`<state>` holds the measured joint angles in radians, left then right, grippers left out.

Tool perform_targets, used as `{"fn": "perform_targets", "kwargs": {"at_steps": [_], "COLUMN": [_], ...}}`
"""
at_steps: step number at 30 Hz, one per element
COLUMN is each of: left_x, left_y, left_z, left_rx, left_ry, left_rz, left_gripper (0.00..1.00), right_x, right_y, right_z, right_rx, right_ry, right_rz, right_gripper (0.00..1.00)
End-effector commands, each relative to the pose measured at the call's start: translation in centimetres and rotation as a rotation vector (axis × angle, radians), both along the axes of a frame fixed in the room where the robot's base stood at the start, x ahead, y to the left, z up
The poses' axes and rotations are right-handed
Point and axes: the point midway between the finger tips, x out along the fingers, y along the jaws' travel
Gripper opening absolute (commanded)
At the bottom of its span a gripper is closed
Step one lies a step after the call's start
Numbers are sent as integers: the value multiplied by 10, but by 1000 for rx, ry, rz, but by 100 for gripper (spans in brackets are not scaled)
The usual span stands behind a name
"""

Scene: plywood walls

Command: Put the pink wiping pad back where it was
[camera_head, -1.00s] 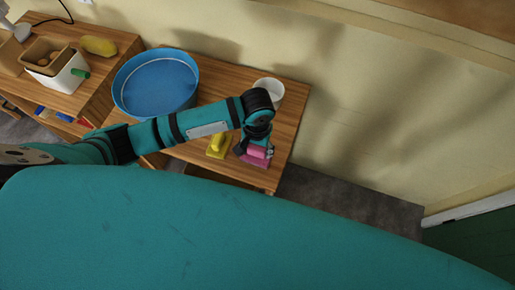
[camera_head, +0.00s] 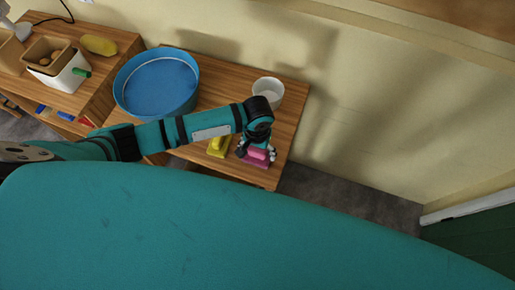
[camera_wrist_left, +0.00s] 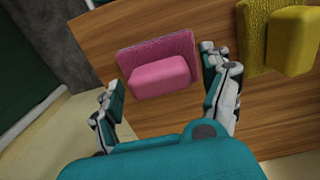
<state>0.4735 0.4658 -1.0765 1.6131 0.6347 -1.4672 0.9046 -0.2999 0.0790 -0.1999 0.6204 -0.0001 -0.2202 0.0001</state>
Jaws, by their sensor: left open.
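The pink wiping pad (camera_head: 256,156) lies on the wooden table near its front right edge. In the left wrist view, the pink pad (camera_wrist_left: 158,72) lies flat with its block handle up, between the spread fingers. My left gripper (camera_head: 258,153) is open over the pad, and its fingers (camera_wrist_left: 165,92) stand on either side of the handle without visibly closing on it. The yellow wiping pad (camera_head: 218,147) lies just left of the pink one, and it also shows in the left wrist view (camera_wrist_left: 252,40). My right gripper is not in view.
A blue round tub (camera_head: 156,84) stands on the table's left part, and a white cup (camera_head: 268,91) stands at the back right. A side table on the left holds a white container (camera_head: 66,78) and a yellow object (camera_head: 99,45). Table space right of the cup is narrow.

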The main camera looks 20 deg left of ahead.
Motion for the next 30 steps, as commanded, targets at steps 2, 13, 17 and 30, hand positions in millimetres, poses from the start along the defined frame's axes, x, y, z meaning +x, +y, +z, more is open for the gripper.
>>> {"fn": "perform_targets", "kwargs": {"at_steps": [2, 13, 17, 30], "left_x": [0, 1, 1, 0], "left_y": [0, -1, -1, 0], "left_z": [0, 49, 77, 122], "left_rx": [0, -3, -3, 0], "left_ry": [0, -4, -5, 1], "left_rz": [0, -1, 0, 1], "left_gripper": [80, 80, 80, 80], "right_x": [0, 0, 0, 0], "right_y": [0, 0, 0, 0], "right_z": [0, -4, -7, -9], "right_rx": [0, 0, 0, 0], "right_ry": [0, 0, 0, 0], "right_rz": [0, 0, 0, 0], "right_gripper": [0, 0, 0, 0]}}
